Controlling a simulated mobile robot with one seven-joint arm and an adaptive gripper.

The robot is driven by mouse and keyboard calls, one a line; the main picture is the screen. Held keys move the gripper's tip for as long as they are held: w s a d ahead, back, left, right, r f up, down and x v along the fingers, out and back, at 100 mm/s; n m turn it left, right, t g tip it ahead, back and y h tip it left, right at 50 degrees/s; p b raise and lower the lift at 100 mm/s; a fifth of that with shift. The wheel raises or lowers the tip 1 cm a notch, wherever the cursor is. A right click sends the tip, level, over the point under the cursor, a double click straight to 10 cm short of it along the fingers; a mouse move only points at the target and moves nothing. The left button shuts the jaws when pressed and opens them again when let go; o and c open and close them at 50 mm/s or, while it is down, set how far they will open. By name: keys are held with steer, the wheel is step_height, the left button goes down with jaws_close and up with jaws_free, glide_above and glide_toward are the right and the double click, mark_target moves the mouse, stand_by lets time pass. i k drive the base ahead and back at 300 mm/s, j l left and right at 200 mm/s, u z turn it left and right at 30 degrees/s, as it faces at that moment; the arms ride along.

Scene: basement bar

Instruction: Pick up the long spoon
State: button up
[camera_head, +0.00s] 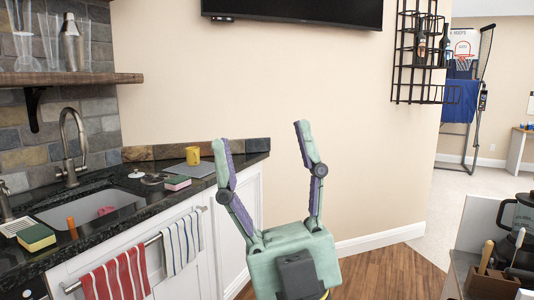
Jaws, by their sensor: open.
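My gripper (262,145) is in the middle of the head view, pointing up and away from me. I cannot make out a long spoon for certain. On the right, a wooden holder (492,284) has several upright handles in it, too small to identify.
Towels (118,277) hang in front. A coffee maker (515,215) stands at right. Wooden floor (395,272) is clear between.

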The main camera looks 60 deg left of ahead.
mark_target(520, 238)
steer(key=i+j+u, duration=0.1)
steer(key=i+j, duration=0.7)
steer(key=k+l+z, duration=0.25)
steer(key=z, duration=0.25)
steer(key=k+l+z, duration=0.2)
steer(key=l+z, duration=0.3)
steer(key=i+j+u, duration=0.1)
steer(key=j+u, duration=0.25)
steer(key=i+j+u, duration=0.15)
steer(key=j+u, duration=0.2)
steer(key=i+j+u, duration=0.4)
steer(key=j+u, duration=0.15)
